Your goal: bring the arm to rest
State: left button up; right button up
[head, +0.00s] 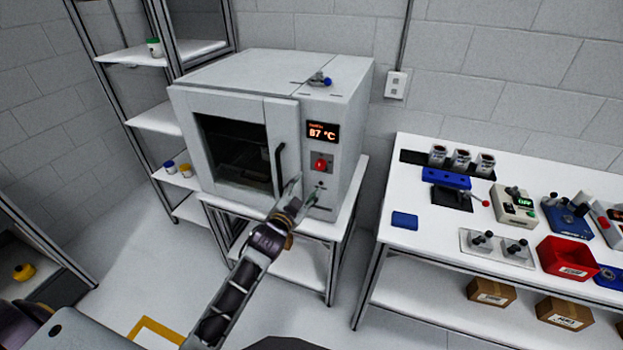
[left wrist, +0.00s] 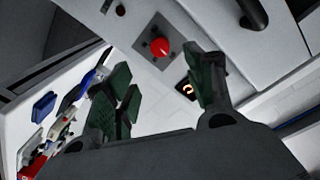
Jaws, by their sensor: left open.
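My left gripper (head: 297,192) is raised in front of the white oven (head: 235,68), just below its red knob (head: 320,164) and near the lower end of the door handle (head: 280,170). Its fingers are spread and empty. In the left wrist view the open green-padded fingers (left wrist: 165,92) frame the oven front, with the red knob (left wrist: 161,49) beyond them. I cannot tell whether a finger touches the panel. The oven door looks closed and the display (head: 322,132) reads 87 °C. My right gripper is not in view.
A white workbench (head: 395,262) on the right holds a blue block (head: 404,220), a red bin (head: 567,258) and several devices. Cardboard boxes (head: 491,292) sit on its lower shelf. A shelf rack (head: 155,118) stands left of the oven. The floor between the oven stand and bench looks clear.

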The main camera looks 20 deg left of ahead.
pick_arm(q)
jog(key=shift+r+n, duration=0.1)
jog(key=shift+n, duration=0.2)
notch_tip(320, 180, down, 25)
jog(key=s+a+n+g, duration=0.2)
jog(key=n+g, duration=0.1)
jog(key=g, duration=0.1)
jog(key=s+a+f+g, duration=0.15)
jog(key=s+f, duration=0.35)
jog(key=f, duration=0.5)
jog(key=s+f+g, duration=0.3)
jog(key=s+f, duration=0.3)
jog(key=f, duration=0.3)
jog(key=s+a+f+n+g+y, duration=0.1)
jog(key=s+f+g, duration=0.4)
jog(key=s+f, duration=1.4)
jog(key=s+f+g, duration=0.1)
jog(key=s+f, duration=0.1)
jog(key=s, duration=0.9)
jog(key=s+f+g, duration=0.1)
jog(key=s+g, duration=0.1)
jog(key=s, duration=0.9)
jog(key=shift+s+d+f, duration=0.2)
jog(key=shift+s+f, duration=0.1)
jog(key=shift+f, duration=0.05)
jog(key=shift+c, duration=0.4)
